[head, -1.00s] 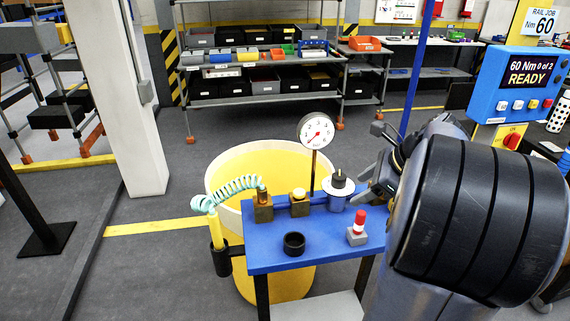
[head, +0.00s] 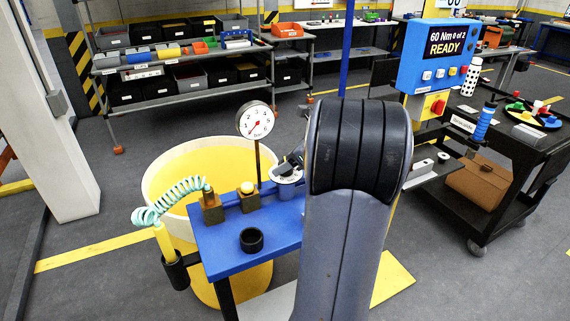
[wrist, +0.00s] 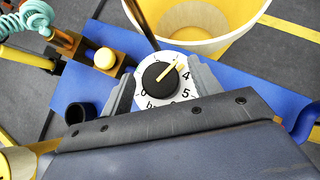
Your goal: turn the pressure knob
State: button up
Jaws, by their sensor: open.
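The pressure knob (wrist: 160,76) is black with a yellow pointer line and sits on a white numbered dial (wrist: 186,92). In the wrist view the pointer aims to the upper right, just short of the 4. My gripper (wrist: 166,88) is open, with one grey finger on each side of the dial; I cannot tell if they touch. In the head view my arm covers most of the gripper and part of the dial (head: 286,178). A round white pressure gauge (head: 254,120) stands on a thin post, its red needle pointing lower left.
The blue bench (head: 225,250) carries brass fittings (head: 212,208), a black ring (head: 251,240) and a coiled teal hose (head: 170,198). A yellow bin (head: 152,180) stands behind it. A blue control box (head: 438,55) and a black cart (head: 500,150) are on the right.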

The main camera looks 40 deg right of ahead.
jog(key=shift+w+a+f, duration=0.15)
jog(key=shift+w+f, duration=0.15)
jog(key=shift+f, duration=0.05)
jog(key=c, duration=1)
jog(key=shift+r+p, duration=0.15)
jog(key=shift+p, duration=0.35)
